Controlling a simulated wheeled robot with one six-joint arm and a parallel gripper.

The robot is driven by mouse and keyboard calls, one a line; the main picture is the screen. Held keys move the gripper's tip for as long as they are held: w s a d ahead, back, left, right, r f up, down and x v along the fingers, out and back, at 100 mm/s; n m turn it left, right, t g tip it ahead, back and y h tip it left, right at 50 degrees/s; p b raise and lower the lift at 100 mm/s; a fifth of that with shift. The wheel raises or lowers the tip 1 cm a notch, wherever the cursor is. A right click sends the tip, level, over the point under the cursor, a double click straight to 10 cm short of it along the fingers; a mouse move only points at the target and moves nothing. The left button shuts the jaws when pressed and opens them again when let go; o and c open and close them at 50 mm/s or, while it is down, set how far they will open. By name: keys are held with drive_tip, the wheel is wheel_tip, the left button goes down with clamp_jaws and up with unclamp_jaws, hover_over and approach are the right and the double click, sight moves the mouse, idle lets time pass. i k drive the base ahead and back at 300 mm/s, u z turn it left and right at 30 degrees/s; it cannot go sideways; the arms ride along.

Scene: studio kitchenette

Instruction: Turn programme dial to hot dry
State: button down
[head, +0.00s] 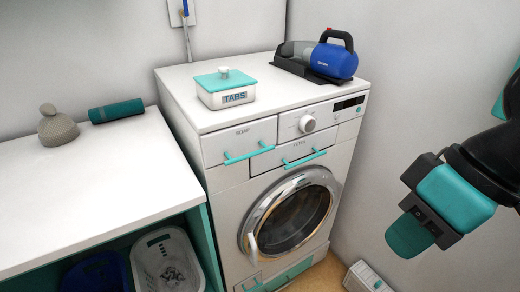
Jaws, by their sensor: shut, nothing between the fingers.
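The programme dial (307,124) is a round white knob on the upper front panel of the white washing machine (228,190). Its markings are too small to read, so I cannot tell its setting. A dark display (349,103) sits to its right. My gripper (408,238), black with teal parts, is at the right of the head view, to the right of the machine and lower in the picture than the dial. It is shut and empty, apart from the dial. Nothing covers the dial.
Teal handles (249,154) stick out below the panel, above the round door (290,218). A TABS box (226,95) and a blue handheld vacuum (336,60) stand on top. A white counter (90,190) is at left. A white object (366,277) is on the floor at right.

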sight(307, 125)
drive_tip(key=u, duration=0.5)
drive_tip(key=k, duration=1)
drive_tip(key=z, duration=0.65)
drive_tip(key=i, duration=1.5)
drive_tip(key=u, duration=0.15)
